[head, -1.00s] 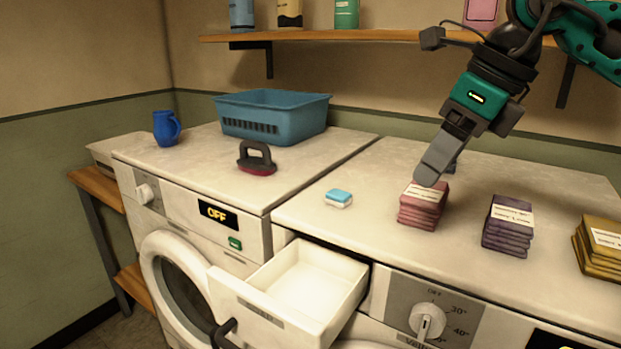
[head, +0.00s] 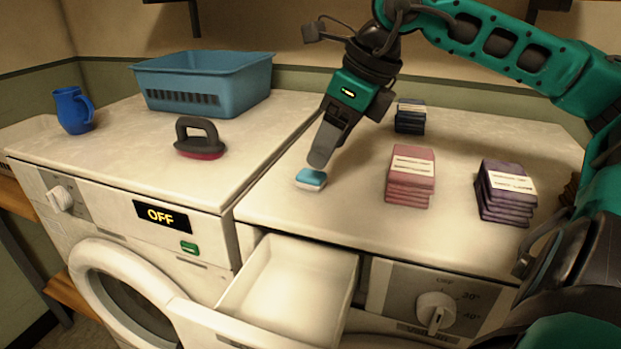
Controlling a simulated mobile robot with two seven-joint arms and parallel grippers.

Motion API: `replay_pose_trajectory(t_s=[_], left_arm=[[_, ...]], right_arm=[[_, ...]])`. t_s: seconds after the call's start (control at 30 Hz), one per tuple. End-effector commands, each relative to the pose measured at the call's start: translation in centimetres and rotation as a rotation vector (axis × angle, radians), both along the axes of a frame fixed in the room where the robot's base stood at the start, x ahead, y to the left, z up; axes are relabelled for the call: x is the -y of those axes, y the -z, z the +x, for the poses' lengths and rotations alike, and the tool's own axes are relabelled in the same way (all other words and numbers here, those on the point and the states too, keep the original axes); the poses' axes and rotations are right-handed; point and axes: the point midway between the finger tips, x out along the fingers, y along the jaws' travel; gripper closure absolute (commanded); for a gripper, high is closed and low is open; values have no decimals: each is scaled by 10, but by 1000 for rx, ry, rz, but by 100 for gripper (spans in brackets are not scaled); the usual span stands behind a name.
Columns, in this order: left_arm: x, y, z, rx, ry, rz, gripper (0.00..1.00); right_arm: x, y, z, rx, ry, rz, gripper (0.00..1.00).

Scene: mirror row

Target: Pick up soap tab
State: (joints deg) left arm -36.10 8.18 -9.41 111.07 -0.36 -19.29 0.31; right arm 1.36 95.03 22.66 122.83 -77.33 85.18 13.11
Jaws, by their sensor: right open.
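The soap tab (head: 311,179), a small blue and white block, lies on the top of the right-hand washing machine, behind the open drawer. My right gripper (head: 320,160) reaches down from above with its fingertips just over the back right edge of the tab. It is open, though its fingers overlap in this view, and I cannot tell whether they touch the tab. My left gripper is not in view.
The open drawer (head: 290,285) juts out in front. Pink (head: 408,180), purple (head: 506,192) and dark (head: 410,117) stacks stand to the right. A brush (head: 199,139), a blue basket (head: 205,80) and a blue mug (head: 73,110) stand on the left machine.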

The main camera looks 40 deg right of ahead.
Motion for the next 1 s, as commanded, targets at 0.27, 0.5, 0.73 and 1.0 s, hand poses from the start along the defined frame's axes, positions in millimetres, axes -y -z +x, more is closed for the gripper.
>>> replay_pose_trajectory(t_s=[0.27,0.5,0.73,1.0], left_arm=[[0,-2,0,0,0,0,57],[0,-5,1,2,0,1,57],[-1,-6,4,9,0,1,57],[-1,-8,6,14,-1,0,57]], right_arm=[[-3,15,7,-4,-1,-2,36],[-9,40,20,-5,-1,-1,36],[-11,52,25,0,0,-1,36],[-11,51,25,1,0,0,41]])
